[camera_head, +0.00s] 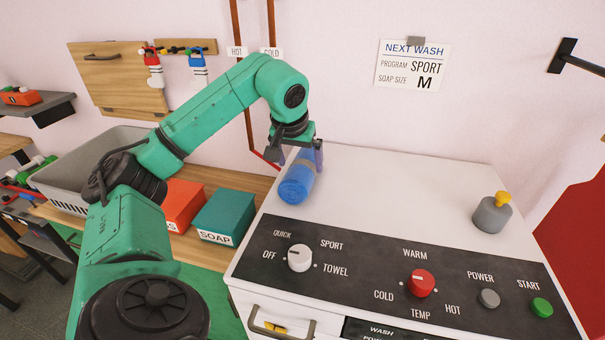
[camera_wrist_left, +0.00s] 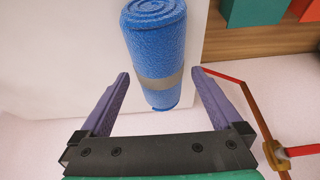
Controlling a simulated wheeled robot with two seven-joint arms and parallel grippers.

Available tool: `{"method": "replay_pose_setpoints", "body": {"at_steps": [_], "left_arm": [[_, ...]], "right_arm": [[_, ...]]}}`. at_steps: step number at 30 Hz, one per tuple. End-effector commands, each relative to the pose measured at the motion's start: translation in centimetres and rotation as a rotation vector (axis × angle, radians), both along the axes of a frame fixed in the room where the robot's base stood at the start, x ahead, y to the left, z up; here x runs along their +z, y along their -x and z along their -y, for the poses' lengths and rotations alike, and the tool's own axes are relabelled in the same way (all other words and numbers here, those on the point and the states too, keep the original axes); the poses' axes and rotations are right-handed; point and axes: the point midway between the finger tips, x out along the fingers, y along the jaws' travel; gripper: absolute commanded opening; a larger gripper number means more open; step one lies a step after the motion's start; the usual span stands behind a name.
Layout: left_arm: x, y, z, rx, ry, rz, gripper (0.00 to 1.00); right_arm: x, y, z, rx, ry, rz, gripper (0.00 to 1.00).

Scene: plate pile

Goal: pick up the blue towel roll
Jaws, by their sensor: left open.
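The blue towel roll (camera_head: 296,184) lies on its side on the white washer top, near its left edge, with a grey band around it. It also shows in the left wrist view (camera_wrist_left: 157,45), where its far end has a visible spiral. My left gripper (camera_head: 296,152) is at the roll's back end. In the left wrist view its two purple fingers (camera_wrist_left: 158,85) are open, one on each side of the roll's banded end, with a gap on both sides. My right gripper is not in view.
The washer top (camera_head: 400,180) is mostly clear, with a grey cylinder with a yellow knob (camera_head: 492,213) at the right. A teal soap box (camera_head: 224,216) and a red box (camera_head: 182,204) stand left of the washer. A red pipe (camera_head: 245,100) runs down the wall behind.

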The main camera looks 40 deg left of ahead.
Motion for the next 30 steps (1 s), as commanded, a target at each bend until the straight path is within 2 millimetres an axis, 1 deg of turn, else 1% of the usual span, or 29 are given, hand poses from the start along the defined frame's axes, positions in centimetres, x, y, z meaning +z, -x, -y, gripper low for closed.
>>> {"method": "replay_pose_setpoints", "body": {"at_steps": [4, 7, 9, 14, 17, 18, 20, 21, 27, 30], "left_arm": [[-2.2, -1.0, -0.5, 0.002, -0.001, -0.007, 1.0], [-3.8, -1.6, -0.8, 0.001, 0.001, -0.004, 1.0], [-4.3, -1.8, -0.8, 0.001, 0.002, -0.003, 1.0], [-4.4, -1.8, -0.8, 0.001, 0.001, -0.001, 1.0], [-4.4, -1.8, -0.8, 0.001, 0.001, -0.001, 0.66], [-4.4, -1.8, -0.8, 0.001, 0.001, -0.001, 0.5], [-4.4, -1.8, -0.8, 0.001, 0.001, -0.001, 0.27], [-4.4, -1.8, -0.8, 0.001, 0.001, 0.001, 0.2], [-4.3, -1.8, -0.8, 0.001, 0.001, 0.001, 0.2], [-3.7, -1.9, -0.8, 0.0, 0.001, 0.003, 0.2]], "right_arm": [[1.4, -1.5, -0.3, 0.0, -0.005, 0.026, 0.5], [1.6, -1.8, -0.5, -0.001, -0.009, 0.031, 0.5], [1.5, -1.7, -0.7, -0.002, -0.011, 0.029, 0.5], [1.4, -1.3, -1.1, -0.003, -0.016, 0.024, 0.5], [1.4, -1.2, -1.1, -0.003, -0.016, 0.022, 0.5], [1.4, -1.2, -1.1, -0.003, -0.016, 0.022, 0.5], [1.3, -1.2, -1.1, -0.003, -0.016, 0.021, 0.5], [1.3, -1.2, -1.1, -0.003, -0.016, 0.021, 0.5], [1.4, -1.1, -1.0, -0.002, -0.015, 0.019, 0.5], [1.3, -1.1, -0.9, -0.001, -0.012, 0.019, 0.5]]}}
